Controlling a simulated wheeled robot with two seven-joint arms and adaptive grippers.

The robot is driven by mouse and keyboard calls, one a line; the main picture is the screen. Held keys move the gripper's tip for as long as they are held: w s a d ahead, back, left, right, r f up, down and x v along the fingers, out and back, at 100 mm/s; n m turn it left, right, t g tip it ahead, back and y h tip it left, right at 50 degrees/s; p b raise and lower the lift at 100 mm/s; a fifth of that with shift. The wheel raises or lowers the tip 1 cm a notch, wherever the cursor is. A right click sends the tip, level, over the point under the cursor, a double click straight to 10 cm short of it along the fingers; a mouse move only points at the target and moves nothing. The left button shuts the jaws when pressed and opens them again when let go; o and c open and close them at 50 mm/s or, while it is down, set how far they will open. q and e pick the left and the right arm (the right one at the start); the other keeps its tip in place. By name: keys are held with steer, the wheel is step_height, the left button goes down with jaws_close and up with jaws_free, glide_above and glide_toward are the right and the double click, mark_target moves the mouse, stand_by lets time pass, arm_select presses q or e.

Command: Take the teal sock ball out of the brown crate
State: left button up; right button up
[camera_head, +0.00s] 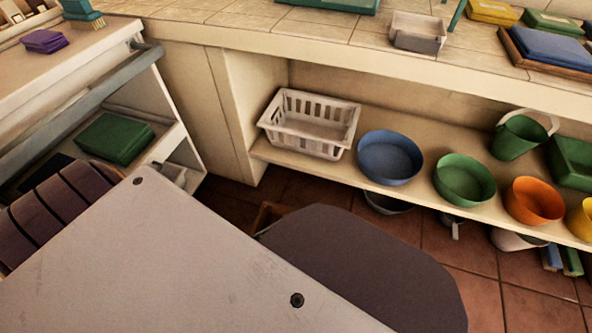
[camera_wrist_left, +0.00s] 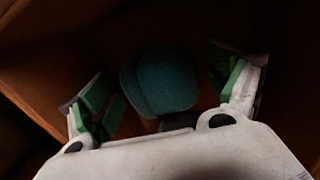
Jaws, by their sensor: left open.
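The teal sock ball (camera_wrist_left: 160,80) shows in the left wrist view, inside the dark brown crate (camera_wrist_left: 285,50). My left gripper (camera_wrist_left: 162,92) is open, with its green-padded fingers apart on either side of the ball. There is a gap between the left finger and the ball; the right finger is closer, and whether it touches is not clear. In the head view only a small corner of the brown crate (camera_head: 268,215) shows on the floor. My own body hides the rest of it, the ball and the left gripper. My right gripper is in neither view.
A low shelf holds a white basket (camera_head: 312,122), a blue bowl (camera_head: 390,158), a green bowl (camera_head: 464,180) and an orange bowl (camera_head: 534,201). A shelf unit with a green box (camera_head: 115,138) stands at the left. Tiled floor (camera_head: 490,285) is free at the lower right.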

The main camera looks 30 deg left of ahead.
arm_select(q)
steer(key=shift+c, duration=0.4)
steer(key=c, duration=1)
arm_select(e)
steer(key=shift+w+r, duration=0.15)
arm_select(q)
steer(key=shift+r, duration=0.25)
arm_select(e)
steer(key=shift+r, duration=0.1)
arm_select(q)
steer(key=shift+r+p, duration=0.4)
steer(key=shift+p, duration=0.1)
steer(key=shift+w+p+v, duration=0.2)
steer(key=shift+p+v, duration=0.5)
steer(key=shift+v, duration=0.35)
steer(key=p+v, duration=0.1)
steer(key=v, duration=0.1)
steer(key=w+p+v, duration=0.1)
steer(key=v, duration=0.1)
steer(key=shift+a+r+p, duration=0.15)
steer(key=shift+r+p, duration=0.1)
steer(key=shift+p, duration=0.15)
steer(key=shift+w+p+v, duration=0.25)
steer(key=shift+p+v, duration=0.4)
steer(key=shift+v, duration=0.45)
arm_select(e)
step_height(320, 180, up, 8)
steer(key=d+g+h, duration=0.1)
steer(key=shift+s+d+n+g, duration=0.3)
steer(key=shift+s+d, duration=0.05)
